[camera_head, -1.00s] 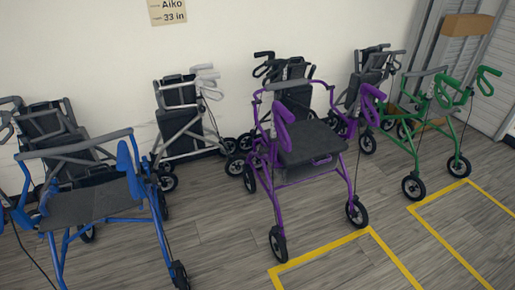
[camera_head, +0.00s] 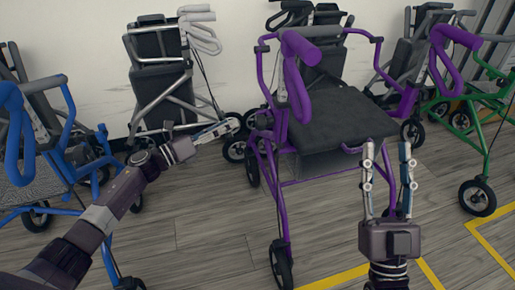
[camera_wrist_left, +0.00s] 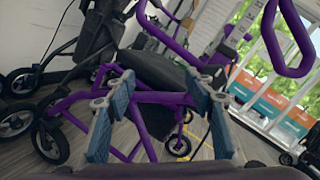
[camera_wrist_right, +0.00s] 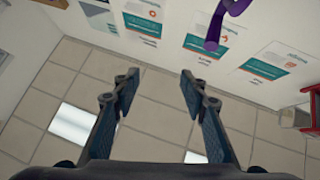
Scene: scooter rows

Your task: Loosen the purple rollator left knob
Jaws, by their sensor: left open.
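The purple rollator (camera_head: 283,190) stands in the middle of the head view, with a black seat (camera_head: 340,120) and purple loop handles. Its left knob is too small to make out surely. My left gripper (camera_head: 232,126) is just left of the rollator's left upright, pointing toward it, with a gap to the frame. In the left wrist view its fingers (camera_wrist_left: 158,85) are apart and empty, with purple tubes beyond them. My right gripper (camera_head: 388,150) points up in front of the seat's right side. Its fingers are apart and empty, also in the right wrist view (camera_wrist_right: 159,85).
A blue rollator (camera_head: 70,180) stands at left and a green one (camera_head: 470,115) at right. A folded grey rollator (camera_head: 165,80) and other folded ones stand along the wall. Yellow floor lines (camera_head: 430,275) run at lower right.

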